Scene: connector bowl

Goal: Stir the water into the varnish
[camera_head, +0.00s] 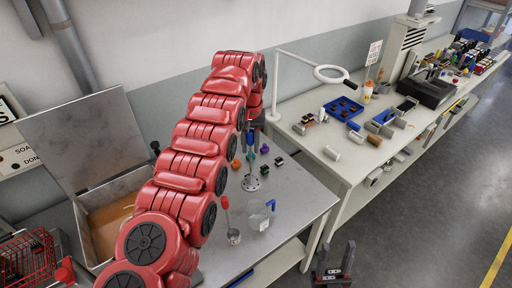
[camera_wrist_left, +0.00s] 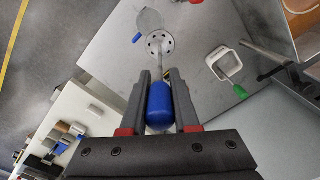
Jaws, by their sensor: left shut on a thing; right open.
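My left gripper (camera_wrist_left: 157,78) is shut on the blue handle of a tool (camera_wrist_left: 160,105). Its thin shaft leads to a round metal disc with holes (camera_wrist_left: 160,42). In the head view the disc (camera_head: 250,184) is at the steel table; I cannot tell whether it touches. A clear jug with a blue handle (camera_head: 259,218) stands nearer than the disc; it also shows in the wrist view (camera_wrist_left: 148,20). A small metal cup (camera_head: 233,237) with a red-handled rod (camera_head: 225,204) stands left of the jug. Their contents are unclear. My right gripper (camera_head: 333,266) is open and empty, low, beside the table.
A white-rimmed square item (camera_wrist_left: 222,66) with a green handle (camera_wrist_left: 240,92) is right in the wrist view. Small coloured items (camera_head: 279,161) lie behind the disc. A steel-lidded box (camera_head: 98,215) stands left. A long bench (camera_head: 350,165) with cylinders and a ring lamp runs right.

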